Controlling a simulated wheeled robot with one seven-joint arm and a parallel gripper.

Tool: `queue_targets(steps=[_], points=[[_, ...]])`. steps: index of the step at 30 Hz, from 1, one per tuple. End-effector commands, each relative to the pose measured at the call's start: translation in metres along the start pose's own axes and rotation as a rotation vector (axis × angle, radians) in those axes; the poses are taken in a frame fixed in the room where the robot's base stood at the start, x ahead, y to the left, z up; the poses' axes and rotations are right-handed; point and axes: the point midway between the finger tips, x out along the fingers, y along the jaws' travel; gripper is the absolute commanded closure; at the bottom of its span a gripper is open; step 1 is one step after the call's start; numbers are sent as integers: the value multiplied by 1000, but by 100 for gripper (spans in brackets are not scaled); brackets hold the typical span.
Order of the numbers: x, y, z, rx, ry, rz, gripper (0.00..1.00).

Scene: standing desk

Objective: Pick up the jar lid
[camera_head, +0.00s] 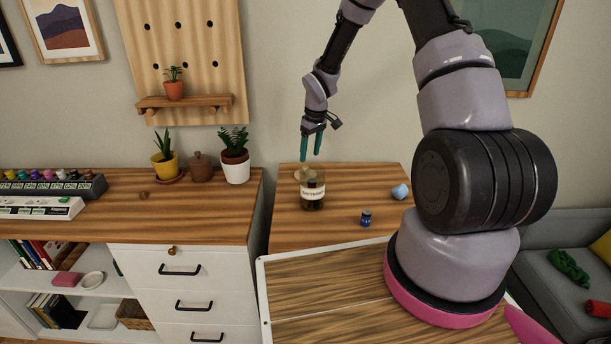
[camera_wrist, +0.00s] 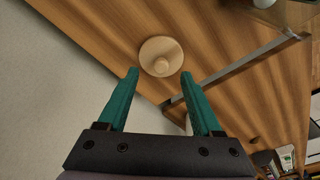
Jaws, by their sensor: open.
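The jar lid (camera_wrist: 160,56) is a pale round wooden disc with a knob, lying on the wooden desk, ahead of the fingertips in the wrist view. In the head view a pale disc (camera_head: 302,174), apparently the lid, shows behind the top of a labelled glass jar (camera_head: 312,194), which partly hides it. My gripper (camera_head: 311,154) is open and empty, with teal fingers pointing down above the lid and jar. It also shows in the wrist view (camera_wrist: 162,88), its fingers spread on this side of the lid. No contact with the lid shows.
The glass jar stands close to the lid. A small blue jar (camera_head: 366,217) and a light-blue object (camera_head: 400,191) are on the desk to the right. A wall lies behind the desk. A drawer cabinet (camera_head: 158,262) with potted plants on top stands left.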

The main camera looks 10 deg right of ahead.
Motion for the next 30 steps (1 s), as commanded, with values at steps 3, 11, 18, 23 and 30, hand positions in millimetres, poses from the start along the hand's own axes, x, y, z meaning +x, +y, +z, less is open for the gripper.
queue_targets(steps=[3, 11, 18, 23, 30], points=[[8, 0, -1, 0, 1, 0, 33], [44, -2, -9, 0, -1, 0, 33], [56, -2, -9, 0, 1, 1, 33], [56, -2, -9, 1, 1, 1, 45], [56, -2, -9, 1, 1, 1, 100]])
